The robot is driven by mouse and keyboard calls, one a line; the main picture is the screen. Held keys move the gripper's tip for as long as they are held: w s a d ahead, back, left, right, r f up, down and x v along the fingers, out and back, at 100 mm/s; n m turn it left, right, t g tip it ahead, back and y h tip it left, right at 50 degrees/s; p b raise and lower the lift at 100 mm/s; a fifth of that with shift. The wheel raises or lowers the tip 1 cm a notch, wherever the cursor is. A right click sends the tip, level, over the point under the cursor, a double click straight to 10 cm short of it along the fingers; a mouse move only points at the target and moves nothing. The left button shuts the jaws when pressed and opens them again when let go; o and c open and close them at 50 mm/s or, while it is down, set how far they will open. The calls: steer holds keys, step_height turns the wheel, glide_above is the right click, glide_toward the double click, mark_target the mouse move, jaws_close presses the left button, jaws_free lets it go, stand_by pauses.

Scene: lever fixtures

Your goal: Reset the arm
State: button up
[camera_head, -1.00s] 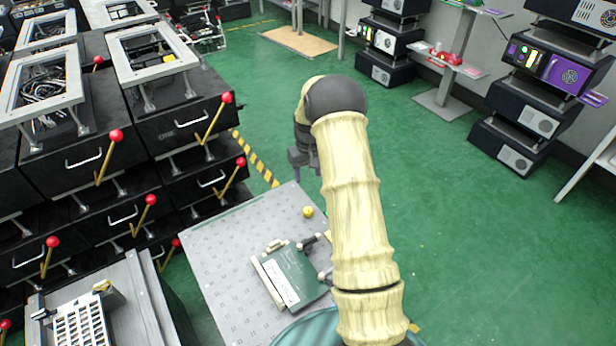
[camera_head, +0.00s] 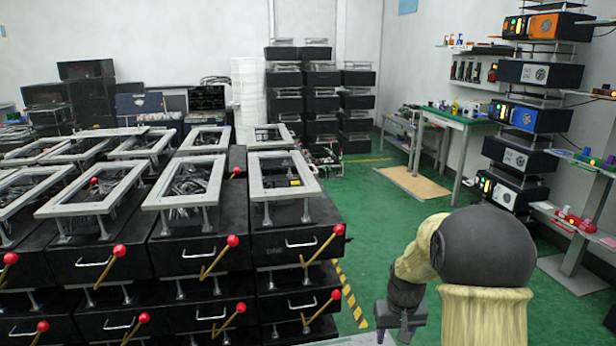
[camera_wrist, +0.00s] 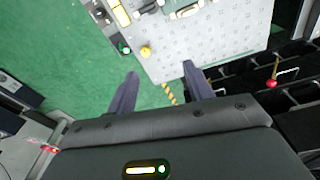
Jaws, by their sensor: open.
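My arm, in a cream ribbed sleeve with a dark joint, shows at the lower right of the head view. My gripper (camera_head: 400,320) hangs at its end near the bottom edge. In the wrist view my gripper (camera_wrist: 158,85) is open, its two dark fingers apart with nothing between them. Beyond the fingers are green floor and the edge of a grey perforated table (camera_wrist: 215,45).
Stacked black boxes with red-knobbed levers (camera_head: 220,250) fill the left and middle. Shelves of black devices (camera_head: 520,155) stand at the right. Green floor (camera_head: 385,215) is open between them.

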steer(key=s+a+r+t, duration=0.1)
steer(key=s+a+r, duration=0.15)
steer(key=s, duration=0.65)
steer(key=s+a+r, duration=0.2)
steer(key=s+a, duration=0.1)
steer(key=s, duration=0.6)
step_height(320, 180, up, 22)
steer(key=p, duration=2.1)
steer(key=shift+f, duration=0.25)
steer(key=shift+c, duration=0.4)
steer(key=shift+c, duration=1.3)
steer(key=shift+a, duration=0.1)
